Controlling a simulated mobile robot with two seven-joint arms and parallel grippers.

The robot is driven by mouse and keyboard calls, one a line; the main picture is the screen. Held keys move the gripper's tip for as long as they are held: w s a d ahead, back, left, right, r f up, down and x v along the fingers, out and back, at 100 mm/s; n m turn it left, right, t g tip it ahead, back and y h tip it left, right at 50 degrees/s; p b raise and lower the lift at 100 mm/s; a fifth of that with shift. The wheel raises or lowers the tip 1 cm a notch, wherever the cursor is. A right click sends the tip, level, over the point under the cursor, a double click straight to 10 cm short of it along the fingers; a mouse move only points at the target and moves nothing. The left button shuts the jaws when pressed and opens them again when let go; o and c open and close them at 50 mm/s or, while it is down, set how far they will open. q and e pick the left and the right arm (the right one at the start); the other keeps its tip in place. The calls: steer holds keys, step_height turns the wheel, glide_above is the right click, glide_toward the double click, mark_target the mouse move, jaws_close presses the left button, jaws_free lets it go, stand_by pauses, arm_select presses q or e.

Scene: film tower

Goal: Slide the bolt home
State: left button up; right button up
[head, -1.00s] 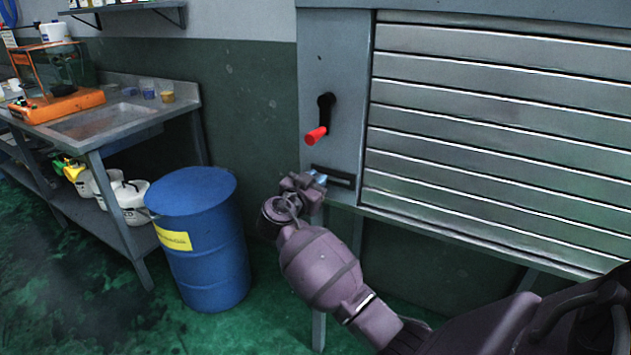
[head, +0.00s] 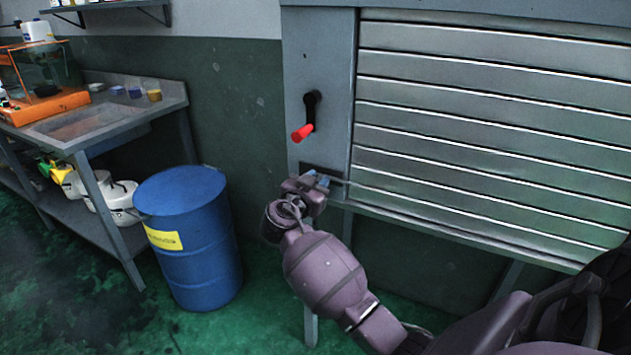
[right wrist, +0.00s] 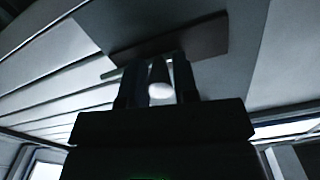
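The bolt's dark plate (head: 310,168) is on the grey cabinet post, below a red-handled crank. A thin bolt rod (head: 339,181) sticks out to the right of the plate, toward the slatted shutter. In the right wrist view the plate (right wrist: 205,42) lies ahead, with the rod (right wrist: 108,74) past its left end. My right gripper (head: 320,180) is at the plate. In the wrist view its dark fingers close on both sides of a pale round bolt knob (right wrist: 161,91). The knob is hidden by the gripper in the head view. My left gripper is not in view.
The crank with a red grip (head: 303,132) projects just above my right gripper. The slatted metal shutter (head: 490,110) fills the right side. A blue drum (head: 192,245) stands to the left, before a sink bench (head: 120,128). Green floor is open at lower left.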

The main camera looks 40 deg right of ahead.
steer(key=shift+o, duration=1.2)
steer(key=shift+a, duration=0.1)
steer(key=shift+s+a, duration=0.15)
steer(key=shift+a, duration=0.2)
steer(key=v, duration=1)
steer(key=shift+d, duration=0.1)
steer(key=shift+n, duration=0.3)
